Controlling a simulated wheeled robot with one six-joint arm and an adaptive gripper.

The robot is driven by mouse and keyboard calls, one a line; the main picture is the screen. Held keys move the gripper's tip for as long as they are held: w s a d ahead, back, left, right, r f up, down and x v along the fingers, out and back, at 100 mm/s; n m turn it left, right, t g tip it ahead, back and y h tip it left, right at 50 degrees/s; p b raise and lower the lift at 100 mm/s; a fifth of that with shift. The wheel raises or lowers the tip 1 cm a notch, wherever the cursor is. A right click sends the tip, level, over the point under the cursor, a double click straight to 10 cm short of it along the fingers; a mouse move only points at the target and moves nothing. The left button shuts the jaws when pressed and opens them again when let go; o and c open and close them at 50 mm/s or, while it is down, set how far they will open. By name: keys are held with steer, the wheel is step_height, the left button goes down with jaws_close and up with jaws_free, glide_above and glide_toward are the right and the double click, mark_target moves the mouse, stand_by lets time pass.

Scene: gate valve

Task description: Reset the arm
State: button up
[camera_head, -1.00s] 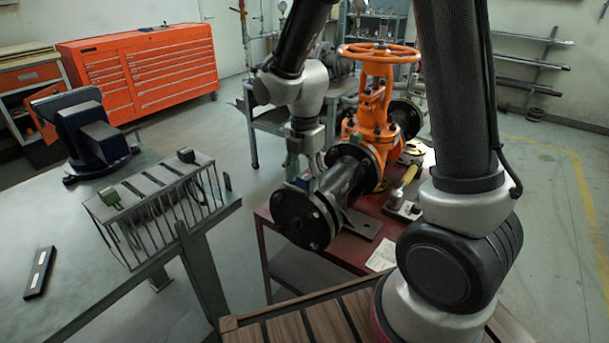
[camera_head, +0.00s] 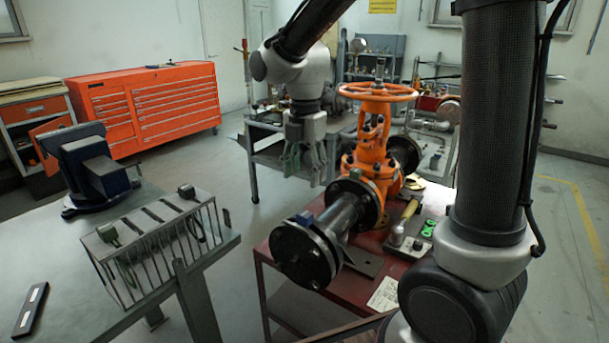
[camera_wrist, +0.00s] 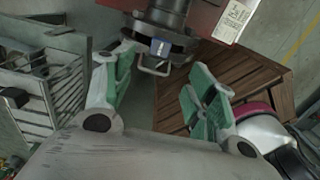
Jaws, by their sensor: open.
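My gripper (camera_head: 306,172) hangs from my raised arm with its fingers pointing down, left of the orange gate valve (camera_head: 371,150). In the wrist view my gripper (camera_wrist: 163,95) shows two green-padded fingers spread wide apart with nothing between them. The valve's orange handwheel (camera_head: 378,92) lies level at the top of its stem. The flange also shows in the wrist view (camera_wrist: 163,42), beyond the fingers. My gripper appears clear of the valve and flange.
A grey workbench at left carries a wire rack (camera_head: 160,240) and a blue vise (camera_head: 95,172). An orange tool cabinet (camera_head: 145,105) stands behind.

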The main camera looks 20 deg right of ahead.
steer(key=s+d+r+m+t, duration=0.2)
steer(key=s+d+m, duration=0.5)
steer(key=m, duration=0.5)
steer(key=s+d+r+m+t, duration=0.2)
steer(key=s+d+r+m, duration=0.3)
steer(key=s+d+m, duration=0.3)
steer(key=s+m, duration=0.4)
steer(key=m, duration=0.1)
steer(key=shift+r, duration=0.3)
